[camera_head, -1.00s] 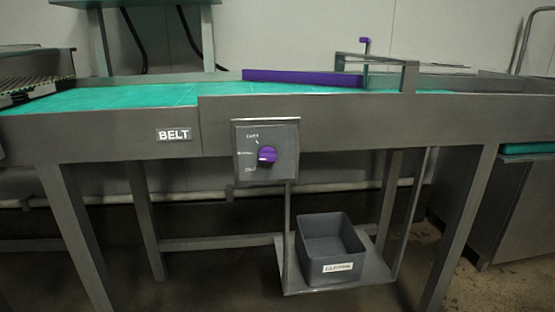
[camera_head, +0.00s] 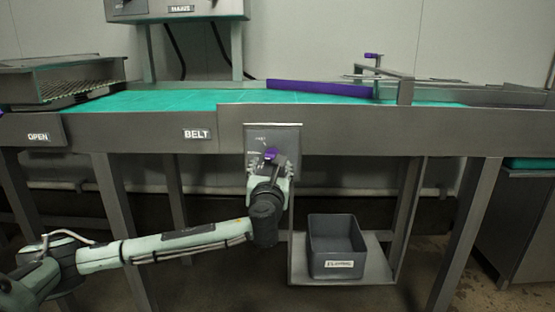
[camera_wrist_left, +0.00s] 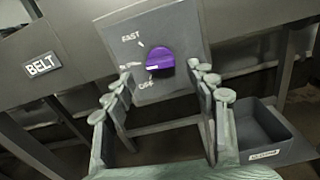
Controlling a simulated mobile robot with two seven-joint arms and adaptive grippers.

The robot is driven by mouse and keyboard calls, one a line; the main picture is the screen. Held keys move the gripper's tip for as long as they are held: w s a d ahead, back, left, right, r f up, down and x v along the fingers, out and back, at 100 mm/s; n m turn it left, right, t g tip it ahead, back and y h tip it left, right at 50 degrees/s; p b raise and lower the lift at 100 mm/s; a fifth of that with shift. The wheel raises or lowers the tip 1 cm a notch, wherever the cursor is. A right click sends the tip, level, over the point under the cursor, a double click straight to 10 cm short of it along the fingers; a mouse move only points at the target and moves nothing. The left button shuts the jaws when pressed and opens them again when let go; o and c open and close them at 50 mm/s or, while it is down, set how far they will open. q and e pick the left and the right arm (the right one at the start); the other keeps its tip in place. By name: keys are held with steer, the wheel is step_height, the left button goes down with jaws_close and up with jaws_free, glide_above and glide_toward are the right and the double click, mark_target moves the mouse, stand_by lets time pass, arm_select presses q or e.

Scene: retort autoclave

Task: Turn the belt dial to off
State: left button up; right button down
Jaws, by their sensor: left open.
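The purple belt dial (camera_head: 270,154) is on a grey panel (camera_head: 289,135) on the front of the conveyor, right of the BELT label (camera_head: 197,133). In the left wrist view the dial (camera_wrist_left: 160,50) has a white mark on its left side, pointing left between FAST above and OFF below. The middle label is partly covered by a finger. My left gripper (camera_head: 268,168) is just in front of and below the dial. In the wrist view the left gripper (camera_wrist_left: 160,76) is open, its fingers apart on either side below the dial, with no visible contact. My right gripper is not in view.
A grey bin (camera_head: 336,248) stands on a low shelf right of my arm. Conveyor legs stand behind my arm. The green belt (camera_head: 170,99) with a purple bar (camera_head: 318,88) lies above. An OPEN label (camera_head: 38,137) is at far left.

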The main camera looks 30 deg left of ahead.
mark_target(272, 159)
arm_select(q)
steer(key=x, duration=0.5)
steer(key=shift+w+a, duration=0.1)
steer(key=shift+w, duration=0.25)
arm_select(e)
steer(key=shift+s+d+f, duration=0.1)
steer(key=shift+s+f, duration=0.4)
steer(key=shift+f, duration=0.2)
arm_select(q)
steer(key=c, duration=1.2)
steer(key=shift+o, duration=0.2)
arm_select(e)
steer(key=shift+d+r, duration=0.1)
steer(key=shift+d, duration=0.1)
